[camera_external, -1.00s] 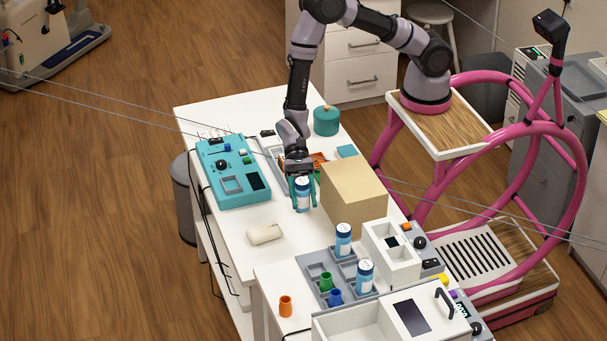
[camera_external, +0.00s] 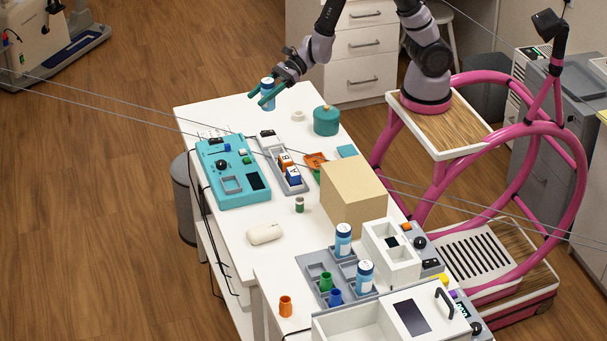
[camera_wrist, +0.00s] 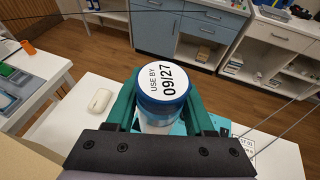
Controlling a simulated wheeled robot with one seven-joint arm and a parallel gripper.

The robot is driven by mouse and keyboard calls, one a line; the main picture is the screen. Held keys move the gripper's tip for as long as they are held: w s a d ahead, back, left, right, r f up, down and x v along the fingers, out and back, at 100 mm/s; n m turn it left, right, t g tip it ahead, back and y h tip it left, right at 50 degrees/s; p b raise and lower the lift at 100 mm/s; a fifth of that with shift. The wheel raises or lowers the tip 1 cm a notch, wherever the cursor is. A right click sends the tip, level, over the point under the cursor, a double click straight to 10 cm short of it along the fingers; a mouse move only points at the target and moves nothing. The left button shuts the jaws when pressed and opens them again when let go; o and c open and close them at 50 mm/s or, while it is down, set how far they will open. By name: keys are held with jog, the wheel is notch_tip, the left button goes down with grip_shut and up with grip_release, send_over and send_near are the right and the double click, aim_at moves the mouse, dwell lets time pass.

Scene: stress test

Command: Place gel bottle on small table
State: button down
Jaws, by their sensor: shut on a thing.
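My gripper (camera_external: 266,96) is shut on a white bottle with a blue cap (camera_external: 268,84), taken to be the gel bottle. It holds the bottle near the far end of the white table (camera_external: 215,110); the height above the top is hard to judge. In the wrist view the bottle's lid (camera_wrist: 163,82) reads "USE BY 09/27" and sits between the green fingers (camera_wrist: 163,115). Two similar blue-and-white bottles stand in the grey rack, one at the back (camera_external: 343,240) and one in front (camera_external: 364,278). I cannot tell which surface is the small table.
The white table holds a turquoise device (camera_external: 232,170), a grey tray with small bottles (camera_external: 285,165), a teal jar (camera_external: 326,121), a tan box (camera_external: 354,195) and a white soap-like object (camera_external: 264,234). Thin cables (camera_external: 100,98) cross the view.

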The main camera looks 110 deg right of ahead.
jog(key=s+d+f+n+g+y, duration=0.3)
jog(key=s+d+f+n+y, duration=0.1)
jog(key=s+f, duration=0.45)
jog(key=s+d+f+n+g+y, duration=0.3)
jog(key=s+d+f+n, duration=0.15)
jog(key=s+f, duration=0.4)
jog(key=shift+w+d+f, duration=0.1)
jog(key=shift+w+f, duration=0.05)
jog(key=shift+f, duration=1.65)
jog(key=shift+w+a+f, duration=0.1)
jog(key=shift+w+f, duration=0.1)
jog(key=shift+f, duration=1.55)
jog(key=shift+w+d+f, duration=0.1)
jog(key=shift+w+f, duration=0.05)
jog(key=shift+f, duration=1.65)
jog(key=shift+f, duration=0.15)
jog(key=shift+c, duration=1.4)
grip_release()
